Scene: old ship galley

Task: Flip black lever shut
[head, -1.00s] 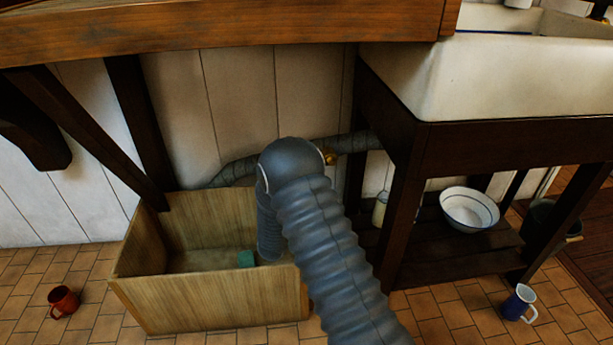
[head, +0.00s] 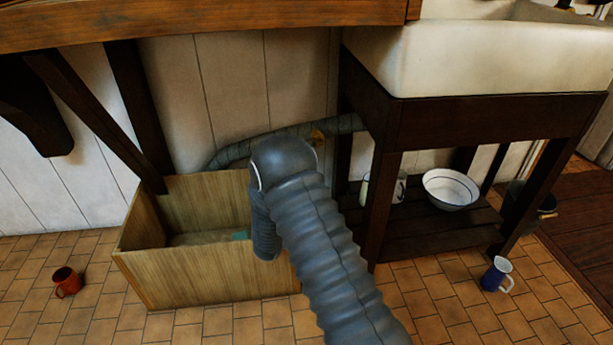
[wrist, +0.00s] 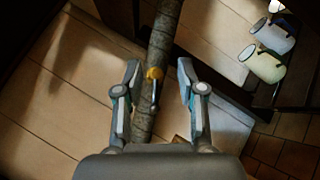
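A grey wrapped pipe (head: 240,151) runs along the wall behind the wooden box and under the sink. A brass valve (head: 318,137) sits on it, just right of my arm's bend in the head view. In the wrist view the valve (wrist: 154,73) shows with a thin lever (wrist: 154,97) pointing down the picture, roughly along the pipe; its dark color is hard to make out. My gripper (wrist: 159,70) is open, with one finger on each side of the valve and lever in that view. No contact shows. The head view hides my gripper behind my arm.
A wooden box (head: 210,285) stands below the pipe at left. The sink stand's dark leg (head: 383,205) is right of the valve, with a white bowl (head: 451,188) on its shelf. A red mug (head: 67,282) and a blue mug (head: 496,274) are on the floor.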

